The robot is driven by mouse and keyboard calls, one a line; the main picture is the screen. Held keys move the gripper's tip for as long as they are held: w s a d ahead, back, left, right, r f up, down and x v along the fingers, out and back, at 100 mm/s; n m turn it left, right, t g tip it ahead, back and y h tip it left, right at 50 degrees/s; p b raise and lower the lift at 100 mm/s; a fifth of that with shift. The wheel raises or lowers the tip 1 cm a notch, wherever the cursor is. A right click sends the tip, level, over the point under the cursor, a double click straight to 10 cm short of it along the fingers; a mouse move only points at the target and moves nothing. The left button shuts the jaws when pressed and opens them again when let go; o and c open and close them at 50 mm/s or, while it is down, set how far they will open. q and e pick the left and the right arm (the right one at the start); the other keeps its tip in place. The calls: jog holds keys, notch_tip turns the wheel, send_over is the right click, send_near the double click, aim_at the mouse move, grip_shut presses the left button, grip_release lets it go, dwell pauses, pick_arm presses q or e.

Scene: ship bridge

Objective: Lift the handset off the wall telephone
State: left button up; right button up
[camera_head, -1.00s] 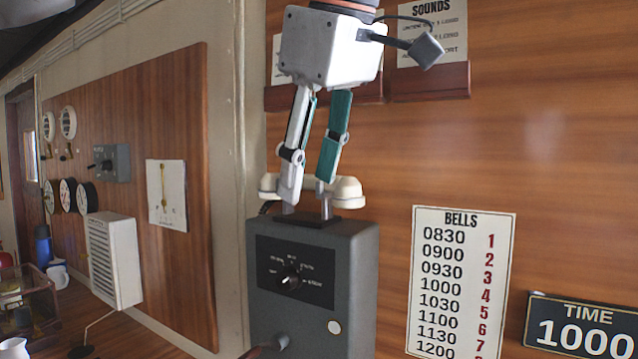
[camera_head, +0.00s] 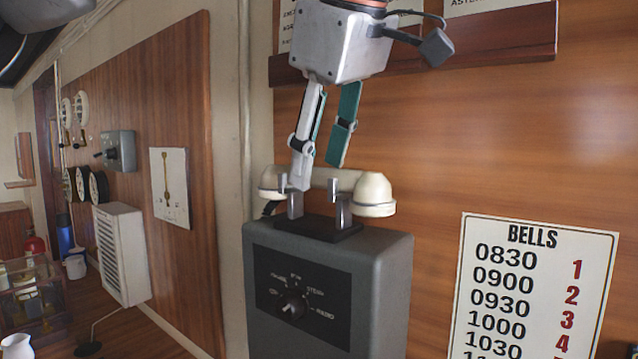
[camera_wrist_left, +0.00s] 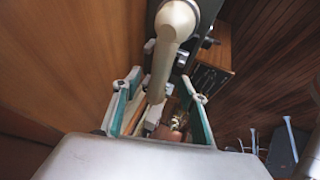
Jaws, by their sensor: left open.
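The cream handset (camera_head: 373,192) lies across the cradle (camera_head: 318,229) on top of the grey wall telephone box (camera_head: 388,270). My left gripper (camera_head: 318,174) points down at the handset from above, with its fingers apart. In the head view one finger passes in front of the handset's grip, hiding part of it; the teal finger ends at the grip's upper edge, apparently behind it. In the left wrist view the handset (camera_wrist_left: 164,62) runs between the two open fingers. I cannot tell whether either finger touches it. My right gripper is not in view.
The wooden wall stands close behind the telephone. A ledge with signs (camera_head: 440,70) is above, beside my gripper. A bells sign (camera_head: 530,290) hangs at the lower right. A white louvered box (camera_head: 120,255) is on the left wall panel.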

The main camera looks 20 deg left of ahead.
aim_at(319, 168)
pick_arm(q)
jog(key=shift+x, duration=1.45)
jog(key=shift+r, duration=0.1)
jog(key=shift+f, duration=0.25)
grip_shut()
